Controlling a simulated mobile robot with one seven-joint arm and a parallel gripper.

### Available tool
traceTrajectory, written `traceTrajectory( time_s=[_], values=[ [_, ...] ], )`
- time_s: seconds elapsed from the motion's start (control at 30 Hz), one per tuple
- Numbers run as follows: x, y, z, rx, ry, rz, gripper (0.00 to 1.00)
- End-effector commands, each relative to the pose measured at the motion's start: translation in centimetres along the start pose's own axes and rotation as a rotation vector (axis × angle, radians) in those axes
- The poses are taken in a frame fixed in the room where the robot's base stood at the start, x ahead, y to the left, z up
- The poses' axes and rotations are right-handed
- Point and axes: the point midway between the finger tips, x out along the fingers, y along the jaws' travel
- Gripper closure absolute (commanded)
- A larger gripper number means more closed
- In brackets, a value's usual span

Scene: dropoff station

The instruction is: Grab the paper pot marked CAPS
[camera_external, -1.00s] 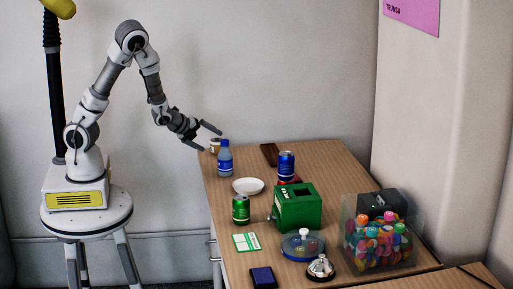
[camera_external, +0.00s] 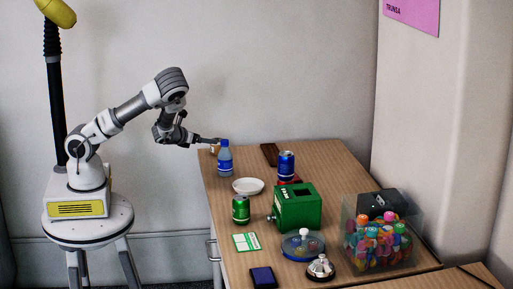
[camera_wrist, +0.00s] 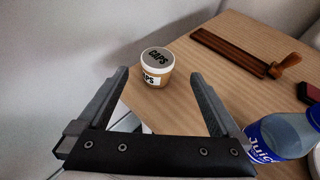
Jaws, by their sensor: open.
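In the external view the pot (camera_external: 214,149) is small at the far left corner, partly hidden by my gripper and the bottle. My gripper (camera_wrist: 160,78) is open in the wrist view, and the pot appears between and just beyond its fingertips. Nothing is between the fingers' inner faces. In the external view my gripper (camera_external: 217,142) reaches in from the left, close to the pot. Contact cannot be told.
A blue-capped bottle (camera_external: 224,160) stands close to the pot, right of my gripper in the wrist view (camera_wrist: 285,135). A white plate (camera_external: 248,186), blue can (camera_external: 286,165) and green box (camera_external: 297,211) stand farther along the table (camera_external: 335,157).

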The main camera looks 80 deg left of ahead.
Motion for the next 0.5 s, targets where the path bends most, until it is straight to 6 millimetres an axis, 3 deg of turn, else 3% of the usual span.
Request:
traceTrajectory(
  time_s=[0.23,0.5],
  values=[
    [4.8,0.1,-0.1,-0.001,0.000,0.000,0.00],
    [6.7,0.0,-0.1,-0.001,0.001,0.001,0.00]
  ],
)
